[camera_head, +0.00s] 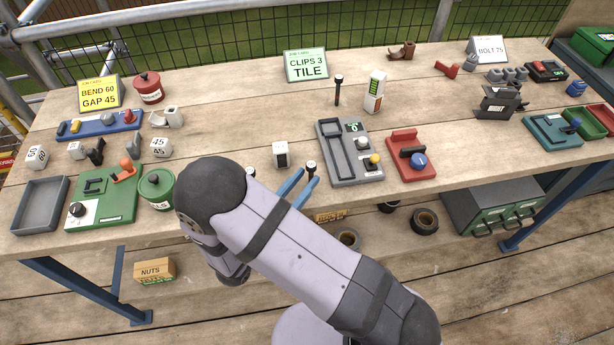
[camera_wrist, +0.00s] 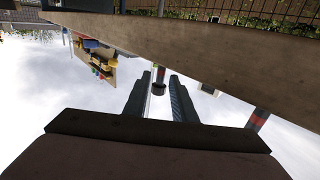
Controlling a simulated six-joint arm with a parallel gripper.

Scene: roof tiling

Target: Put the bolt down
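My gripper (camera_head: 301,176) is low over the front edge of the bench, with its two blue fingers apart. A small bolt (camera_head: 311,166) with a dark head and pale shank stands upright by the tip of the right finger. In the wrist view a dark, round-ended piece (camera_wrist: 158,86), probably this bolt, shows between the finger tips (camera_wrist: 159,78), with a gap beside it. I see no clear grip on it. Whether its lower end touches the bench is hidden.
A grey tray with a slot (camera_head: 335,150) and a red fixture (camera_head: 412,160) stand to the right. A white block (camera_head: 281,154) is just behind my gripper. A green pot (camera_head: 157,189) and green fixture (camera_head: 105,195) are left. The "BOLT 75" sign (camera_head: 488,50) stands at the back right.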

